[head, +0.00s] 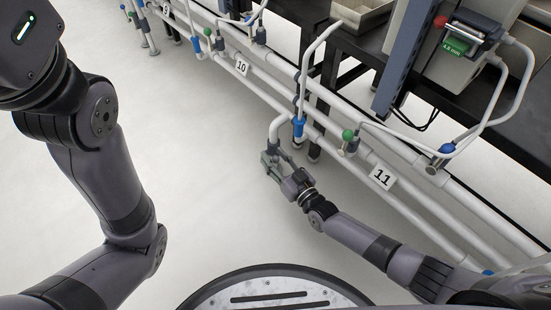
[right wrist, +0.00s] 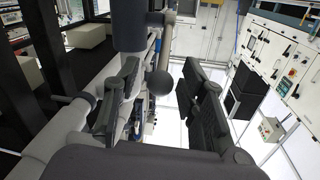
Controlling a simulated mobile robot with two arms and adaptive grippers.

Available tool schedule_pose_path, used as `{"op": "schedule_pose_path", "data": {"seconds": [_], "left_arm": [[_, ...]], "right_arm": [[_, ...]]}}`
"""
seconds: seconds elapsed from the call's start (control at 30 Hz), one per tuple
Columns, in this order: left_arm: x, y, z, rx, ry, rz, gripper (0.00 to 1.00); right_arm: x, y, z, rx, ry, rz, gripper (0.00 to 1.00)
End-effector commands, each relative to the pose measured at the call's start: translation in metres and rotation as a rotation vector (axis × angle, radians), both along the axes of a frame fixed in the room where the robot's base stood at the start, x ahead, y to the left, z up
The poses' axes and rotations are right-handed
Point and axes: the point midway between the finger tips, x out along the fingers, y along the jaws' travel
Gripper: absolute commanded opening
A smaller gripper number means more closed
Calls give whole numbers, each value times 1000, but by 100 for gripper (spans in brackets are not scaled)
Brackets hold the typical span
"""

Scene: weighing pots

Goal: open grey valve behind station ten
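The grey valve shows in the right wrist view as a dark round knob (right wrist: 160,81) beside a grey valve body (right wrist: 142,28). In the head view, a grey fitting (head: 274,147) sits on the bent white pipe between the station 10 label (head: 241,66) and the station 11 label (head: 382,176). My right gripper (head: 271,164) is at this fitting. Its fingers are open, one on each side of the knob in the wrist view; I cannot tell whether either touches it. My left arm shows at the left of the head view, but its gripper is not in view.
White pipes run diagonally along the black bench frame. A blue valve (head: 299,128) is just above my right gripper, and a green knob (head: 347,135) is to its right. The pale floor (head: 210,200) left of the pipes is clear.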

Motion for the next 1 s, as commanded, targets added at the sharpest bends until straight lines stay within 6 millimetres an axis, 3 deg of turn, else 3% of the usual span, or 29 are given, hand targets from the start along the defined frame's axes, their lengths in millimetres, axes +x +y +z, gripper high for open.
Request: {"op": "schedule_pose_path", "data": {"seconds": [0.6, 1.0], "left_arm": [[0, 0, 0, 0, 0, -1, 40], [0, 0, 0, 0, 0, -1, 40]], "right_arm": [[0, 0, 0, 0, 0, 0, 0], [-1, 0, 0, -1, 0, 0, 0]]}}
